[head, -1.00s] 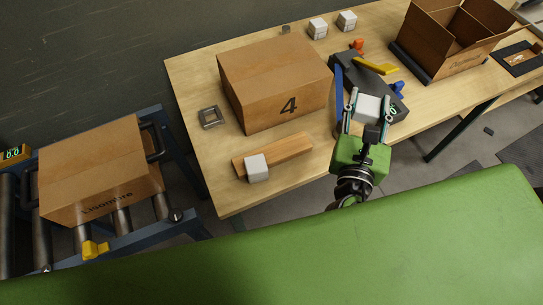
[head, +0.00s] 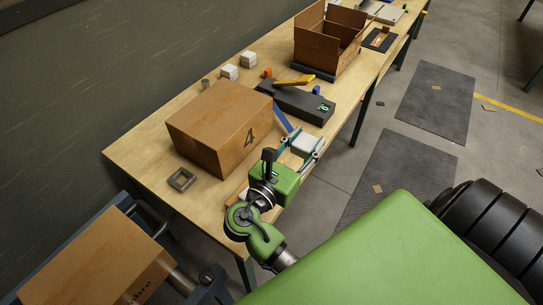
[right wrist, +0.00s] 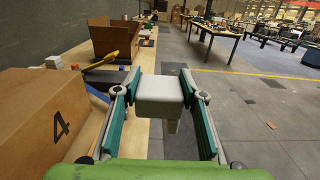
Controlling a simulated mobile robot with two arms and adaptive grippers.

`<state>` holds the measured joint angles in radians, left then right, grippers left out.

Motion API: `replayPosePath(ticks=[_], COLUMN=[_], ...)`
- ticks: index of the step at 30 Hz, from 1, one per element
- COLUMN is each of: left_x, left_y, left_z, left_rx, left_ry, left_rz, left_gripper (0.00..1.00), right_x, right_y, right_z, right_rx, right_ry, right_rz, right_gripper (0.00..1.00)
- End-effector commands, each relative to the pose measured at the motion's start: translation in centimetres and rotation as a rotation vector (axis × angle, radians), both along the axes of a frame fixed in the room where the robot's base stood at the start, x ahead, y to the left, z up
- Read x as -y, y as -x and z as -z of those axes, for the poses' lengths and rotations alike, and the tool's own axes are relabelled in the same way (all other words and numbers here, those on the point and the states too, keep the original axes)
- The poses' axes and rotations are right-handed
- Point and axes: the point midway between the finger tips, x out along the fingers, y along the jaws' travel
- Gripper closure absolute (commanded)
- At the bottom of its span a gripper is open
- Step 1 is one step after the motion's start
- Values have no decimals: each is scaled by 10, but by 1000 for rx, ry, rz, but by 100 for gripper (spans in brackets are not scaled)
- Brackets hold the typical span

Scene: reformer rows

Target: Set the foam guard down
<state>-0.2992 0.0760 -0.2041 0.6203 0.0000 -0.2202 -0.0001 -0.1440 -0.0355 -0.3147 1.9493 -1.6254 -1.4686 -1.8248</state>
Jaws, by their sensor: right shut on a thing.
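The foam guard (head: 306,145) is a pale grey-white block. My right gripper (head: 303,148) is shut on it, one finger on each side, and holds it up near the front edge of the table, right of the box marked 4. In the right wrist view the foam guard (right wrist: 160,95) sits between the teal finger pads, with the table edge and floor beyond it. My left gripper is not in view.
The closed carton marked 4 (head: 220,126) stands on the wooden table (head: 140,150). Behind the gripper lie a dark device (head: 297,103) and a yellow-handled tool (head: 294,81). An open carton (head: 325,48), two white blocks (head: 248,59) and a metal frame (head: 181,179) are also on the table.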

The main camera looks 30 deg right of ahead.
Motion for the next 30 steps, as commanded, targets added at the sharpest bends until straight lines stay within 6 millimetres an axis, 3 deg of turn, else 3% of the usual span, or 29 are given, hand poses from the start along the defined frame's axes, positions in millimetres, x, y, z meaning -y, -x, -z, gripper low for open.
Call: replayPosePath(ticks=[7,15,26,30], left_x=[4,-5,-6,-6], left_y=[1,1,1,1], left_z=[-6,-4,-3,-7], left_rx=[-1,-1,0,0], left_ry=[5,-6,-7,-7], left_rz=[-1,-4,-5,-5], left_gripper=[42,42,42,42], right_x=[-14,-23,-27,-27], right_y=[-52,-84,-100,-99], right_z=[21,63,86,104], right_rx=[-1,-1,-1,-3], right_ry=[0,0,-1,0], right_rz=[-1,-1,-1,-1], right_gripper=[77,77,77,77])
